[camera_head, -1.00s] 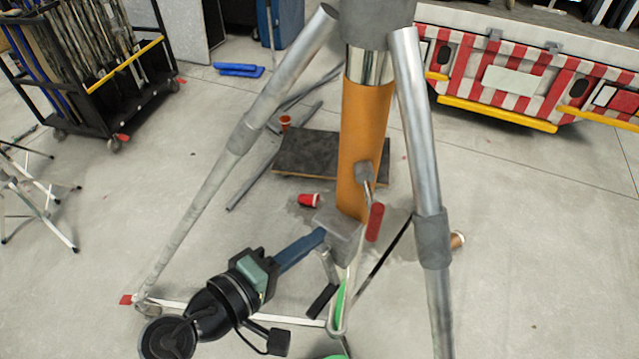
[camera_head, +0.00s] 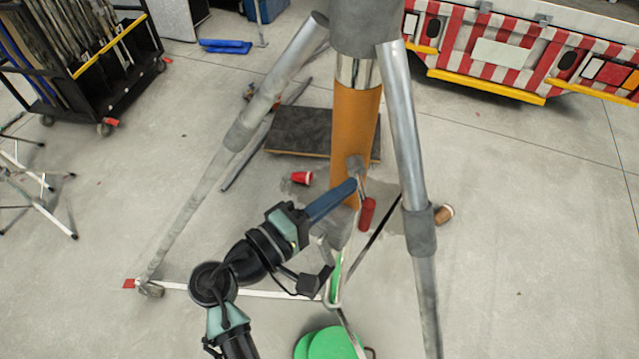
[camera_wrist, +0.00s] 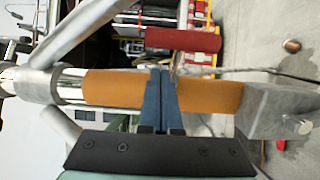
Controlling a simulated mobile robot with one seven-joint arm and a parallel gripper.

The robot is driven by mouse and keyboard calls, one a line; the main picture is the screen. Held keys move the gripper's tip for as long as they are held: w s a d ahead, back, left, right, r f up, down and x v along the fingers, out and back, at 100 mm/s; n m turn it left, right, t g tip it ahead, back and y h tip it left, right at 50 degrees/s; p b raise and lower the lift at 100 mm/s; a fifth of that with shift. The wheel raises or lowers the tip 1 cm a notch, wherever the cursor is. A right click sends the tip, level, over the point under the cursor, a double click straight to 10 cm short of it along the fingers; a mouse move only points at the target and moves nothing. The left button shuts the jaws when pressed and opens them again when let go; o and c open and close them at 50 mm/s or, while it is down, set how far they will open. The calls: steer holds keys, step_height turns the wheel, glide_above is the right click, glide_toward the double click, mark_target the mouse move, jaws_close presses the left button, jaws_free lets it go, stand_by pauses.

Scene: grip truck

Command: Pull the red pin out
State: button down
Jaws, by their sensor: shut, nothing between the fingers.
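The red pin (camera_head: 367,214) is a dark red cylinder beside the lower part of an orange column (camera_head: 354,125). In the wrist view the red pin (camera_wrist: 183,40) lies level above the fingertips, next to a thin metal rod. My gripper (camera_head: 350,185) has its blue fingers pressed together and empty. Its tips are in front of the orange column, slightly above and left of the red pin, with no grip on it. In the wrist view my gripper (camera_wrist: 160,72) points at the orange column (camera_wrist: 110,88), its tips just short of the pin in the picture.
Metal tripod legs (camera_head: 408,130) stand on both sides of the column. A grey block (camera_head: 335,225) sits at its base. A red cup (camera_head: 301,177) and a brown cup (camera_head: 444,214) lie on the floor. A green object (camera_head: 330,344) is at the bottom. Open floor lies right.

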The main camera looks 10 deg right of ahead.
steer(key=s, duration=0.1)
steer(key=s+p, duration=0.1)
steer(key=shift+s+d+r, duration=0.1)
steer(key=shift+s+d, duration=0.05)
steer(key=shift+s, duration=0.15)
steer(key=shift+s, duration=0.8)
steer(key=shift+d, duration=0.1)
